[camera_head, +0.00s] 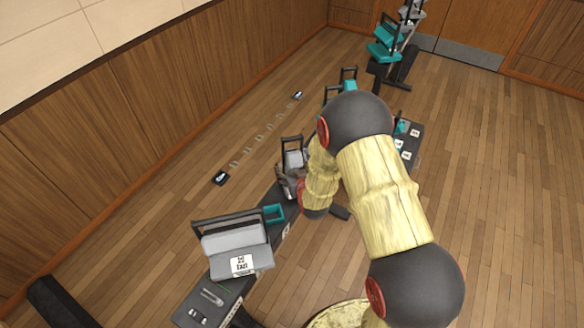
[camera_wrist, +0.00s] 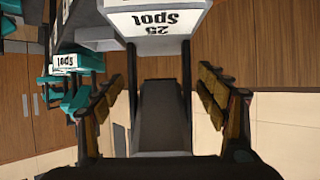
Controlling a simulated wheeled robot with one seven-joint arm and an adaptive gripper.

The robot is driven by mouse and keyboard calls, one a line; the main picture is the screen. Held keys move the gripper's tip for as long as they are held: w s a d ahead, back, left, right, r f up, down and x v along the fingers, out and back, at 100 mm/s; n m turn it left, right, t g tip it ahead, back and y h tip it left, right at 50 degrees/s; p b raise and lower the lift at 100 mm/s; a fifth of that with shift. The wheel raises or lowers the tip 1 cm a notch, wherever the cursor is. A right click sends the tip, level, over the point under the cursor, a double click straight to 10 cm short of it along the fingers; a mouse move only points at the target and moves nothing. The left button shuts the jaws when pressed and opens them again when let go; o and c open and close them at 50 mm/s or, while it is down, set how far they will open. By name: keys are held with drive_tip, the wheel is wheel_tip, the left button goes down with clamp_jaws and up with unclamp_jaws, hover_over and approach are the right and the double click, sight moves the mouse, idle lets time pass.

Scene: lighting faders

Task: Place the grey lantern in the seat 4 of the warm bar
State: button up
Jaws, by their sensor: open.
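A grey lantern (camera_head: 294,158) with a dark upright handle stands on the long dark bar (camera_head: 262,203) in the head view. In the wrist view a grey lantern (camera_wrist: 155,43) shows upside down at the top, its white label reading "25 Spot". My gripper (camera_wrist: 160,108) is open in the wrist view, with one finger on each side of the two dark handle posts and clear space beside them. My gripper (camera_head: 290,183) is partly hidden by my arm in the head view. I cannot tell which place is seat 4 of the warm bar.
A large grey handled unit (camera_head: 236,243) with a white label stands at the near end. Teal lanterns (camera_head: 384,48) hang on a far stand. White number cards (camera_head: 405,156) show at right. The floor at right is clear.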

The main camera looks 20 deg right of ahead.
drive_tip(key=p+v, duration=0.2)
drive_tip(key=v, duration=0.9)
drive_tip(key=s+r+g, duration=0.3)
drive_tip(key=s+r, duration=0.1)
drive_tip(key=r, duration=1.3)
drive_tip(key=s+r+g, duration=0.2)
drive_tip(key=s+r, duration=0.4)
drive_tip(key=s, duration=0.6)
drive_tip(key=s+r+g, duration=0.2)
drive_tip(key=s+r, duration=0.4)
drive_tip(key=s, duration=0.6)
